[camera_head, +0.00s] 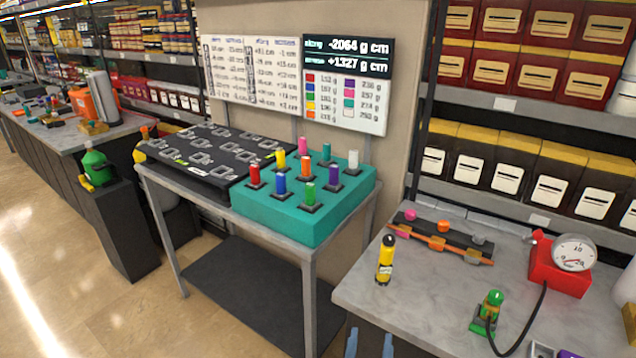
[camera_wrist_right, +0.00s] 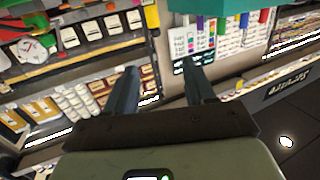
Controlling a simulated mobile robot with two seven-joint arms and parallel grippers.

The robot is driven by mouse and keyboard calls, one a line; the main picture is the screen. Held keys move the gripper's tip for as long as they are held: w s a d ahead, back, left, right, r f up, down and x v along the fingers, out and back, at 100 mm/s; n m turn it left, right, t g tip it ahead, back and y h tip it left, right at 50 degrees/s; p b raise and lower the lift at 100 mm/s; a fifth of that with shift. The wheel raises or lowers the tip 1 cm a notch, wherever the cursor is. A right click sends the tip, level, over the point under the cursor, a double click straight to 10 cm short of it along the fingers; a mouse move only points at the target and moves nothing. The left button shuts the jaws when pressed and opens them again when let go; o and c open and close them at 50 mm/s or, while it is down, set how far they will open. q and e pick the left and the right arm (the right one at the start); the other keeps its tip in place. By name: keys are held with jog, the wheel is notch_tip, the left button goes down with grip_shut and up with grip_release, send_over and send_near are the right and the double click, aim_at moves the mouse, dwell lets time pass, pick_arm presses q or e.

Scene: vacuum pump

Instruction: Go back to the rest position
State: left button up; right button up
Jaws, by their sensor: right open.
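My right gripper (camera_head: 370,345) shows at the bottom edge of the head view as two bluish fingertips, low in front of the grey table at the right. In the right wrist view, the same gripper (camera_wrist_right: 162,85) is open, with nothing between its fingers. My left gripper is in neither view. On the right table, a red pump (camera_head: 560,270) with a round white gauge (camera_head: 573,253) stands at the back. A black hose (camera_head: 535,320) curves from it toward a green fitting (camera_head: 490,308).
A yellow and black bottle (camera_head: 385,262) stands near the right table's left edge (camera_head: 345,295). A dark rack (camera_head: 440,237) lies behind it. A teal block (camera_head: 290,215) with several coloured weights stands on the middle table. Open floor (camera_head: 75,290) shows at left.

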notch_tip(320, 180, down, 22)
jog(key=d+n+g+y+p, duration=0.2)
jog(key=g+y+p, duration=0.2)
jog(key=g, duration=0.3)
pick_arm(q)
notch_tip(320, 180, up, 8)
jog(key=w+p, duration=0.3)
jog(key=p, duration=0.1)
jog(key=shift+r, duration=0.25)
pick_arm(e)
jog(key=s+f+m+g+y, duration=0.1)
jog(key=s+f+g, duration=0.4)
jog(key=s, duration=0.6)
jog(key=s+d+f+m+g+y, duration=0.1)
jog(key=s+f+m+g+y, duration=0.1)
jog(key=s+f+g, duration=0.4)
jog(key=s+f, duration=0.4)
jog(key=s, duration=0.1)
jog(key=shift+s+f+y, duration=0.15)
jog(key=shift+s+y, duration=0.15)
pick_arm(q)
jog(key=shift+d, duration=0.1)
pick_arm(e)
jog(key=shift+d, duration=0.1)
